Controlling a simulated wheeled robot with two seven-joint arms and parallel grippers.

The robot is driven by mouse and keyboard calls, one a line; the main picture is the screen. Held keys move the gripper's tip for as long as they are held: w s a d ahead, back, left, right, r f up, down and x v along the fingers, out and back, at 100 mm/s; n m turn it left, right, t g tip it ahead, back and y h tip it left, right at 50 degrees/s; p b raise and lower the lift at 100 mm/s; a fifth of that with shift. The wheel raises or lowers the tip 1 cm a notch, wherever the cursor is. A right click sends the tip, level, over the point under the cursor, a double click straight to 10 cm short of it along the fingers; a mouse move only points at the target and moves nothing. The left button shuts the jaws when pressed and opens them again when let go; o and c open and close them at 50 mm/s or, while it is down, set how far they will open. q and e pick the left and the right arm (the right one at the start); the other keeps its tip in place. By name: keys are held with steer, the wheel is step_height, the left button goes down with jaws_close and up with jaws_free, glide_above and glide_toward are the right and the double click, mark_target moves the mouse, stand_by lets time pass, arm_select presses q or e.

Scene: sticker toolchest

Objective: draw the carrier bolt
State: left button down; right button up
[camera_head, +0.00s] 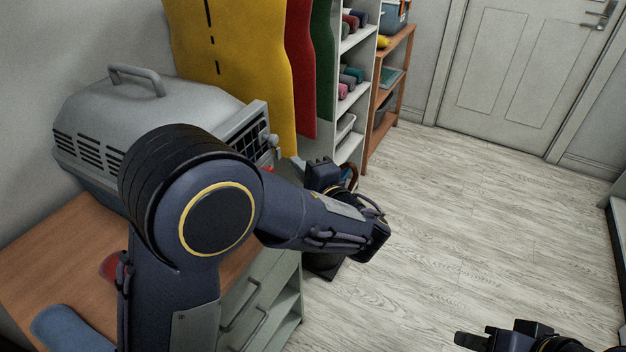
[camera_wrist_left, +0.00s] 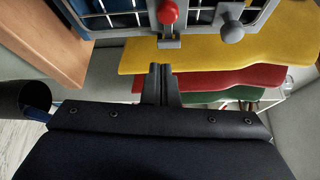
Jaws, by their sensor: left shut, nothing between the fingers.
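The grey pet carrier (camera_head: 150,103) stands on the wooden top of a chest, its barred door facing right. In the left wrist view, the carrier door (camera_wrist_left: 115,8) is at the top, with a red-knobbed bolt (camera_wrist_left: 168,13) on a grey bracket and a round grey knob (camera_wrist_left: 232,32) to its right. The red part (camera_head: 270,169) shows only as a sliver in the head view, mostly behind my arm. My left gripper (camera_wrist_left: 160,68) is shut and empty, its tips just below the bracket in the picture; contact cannot be told. My right gripper (camera_head: 472,340) is partly in view at the bottom right, away from the carrier.
A wooden chest (camera_head: 60,243) with grey drawers carries the carrier, a red item (camera_head: 109,267) and a blue item (camera_head: 68,330). Yellow, red and green panels (camera_head: 300,70) and shelves stand behind. The floor (camera_head: 450,220) to the right is clear up to the door (camera_head: 515,65).

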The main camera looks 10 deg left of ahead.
arm_select(q)
steer(key=shift+s+a+r, duration=0.15)
steer(key=shift+s+a, duration=0.45)
steer(key=shift+s, duration=0.15)
steer(key=shift+s+a+r, duration=0.15)
steer(key=shift+s+a, duration=0.45)
steer(key=shift+s, duration=0.15)
arm_select(e)
steer(key=shift+r, duration=0.2)
arm_select(q)
steer(key=shift+s+a+b, duration=0.2)
steer(key=shift+s+b, duration=0.05)
steer(key=shift+s, duration=0.4)
steer(key=shift+s+a+b, duration=0.2)
steer(key=shift+s, duration=0.4)
arm_select(e)
steer(key=shift+f, duration=0.6)
